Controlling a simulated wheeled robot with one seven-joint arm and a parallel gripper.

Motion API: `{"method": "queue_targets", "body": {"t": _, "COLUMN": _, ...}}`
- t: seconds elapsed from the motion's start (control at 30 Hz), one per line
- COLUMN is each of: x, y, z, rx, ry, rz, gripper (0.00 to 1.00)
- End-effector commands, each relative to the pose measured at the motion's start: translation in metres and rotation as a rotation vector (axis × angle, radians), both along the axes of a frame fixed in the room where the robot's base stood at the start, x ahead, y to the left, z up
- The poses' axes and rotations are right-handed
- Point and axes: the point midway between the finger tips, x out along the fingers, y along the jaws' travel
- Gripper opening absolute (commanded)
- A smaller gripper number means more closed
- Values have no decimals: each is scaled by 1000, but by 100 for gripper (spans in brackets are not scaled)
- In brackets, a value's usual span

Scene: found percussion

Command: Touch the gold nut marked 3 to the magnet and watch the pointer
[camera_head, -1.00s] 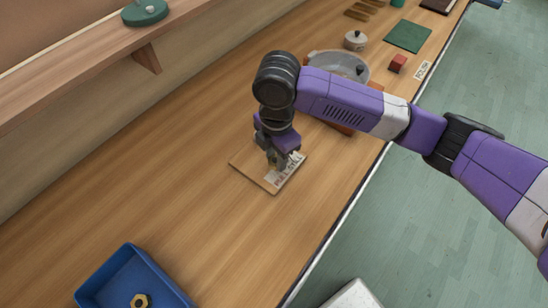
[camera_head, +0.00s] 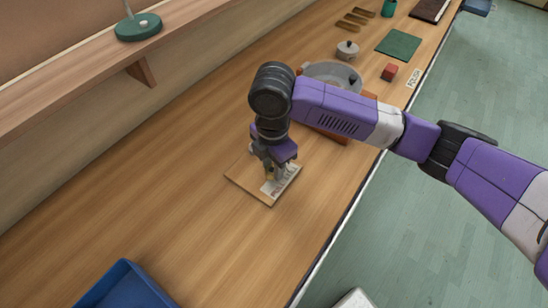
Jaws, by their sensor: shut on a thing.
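My gripper (camera_head: 271,174) points down over a thin wooden board with a printed label (camera_head: 247,185) on the bench. It is shut on a small gold thing (camera_head: 270,177), which looks like a gold nut; any number on it is too small to read. The nut is close above or at the board; I cannot tell whether it touches anything. The gripper and wrist cover part of the board, and I cannot make out the magnet or a pointer. A blue tray (camera_head: 122,272) is cut off at the bottom left, and no nut shows in its visible part.
Behind the arm stand a grey pot (camera_head: 335,70) and a small lidded pot (camera_head: 347,50). A shelf with a green round base (camera_head: 138,27) runs left. The bench between tray and board is clear.

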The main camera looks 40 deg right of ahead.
Motion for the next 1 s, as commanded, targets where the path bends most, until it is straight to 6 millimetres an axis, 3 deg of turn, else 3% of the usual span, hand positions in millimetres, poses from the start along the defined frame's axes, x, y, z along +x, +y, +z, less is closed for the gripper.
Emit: {"method": "queue_targets", "body": {"t": 1.0, "x": 3, "y": -9, "z": 0, "rx": -1, "ry": 0, "rz": 0, "gripper": 0}}
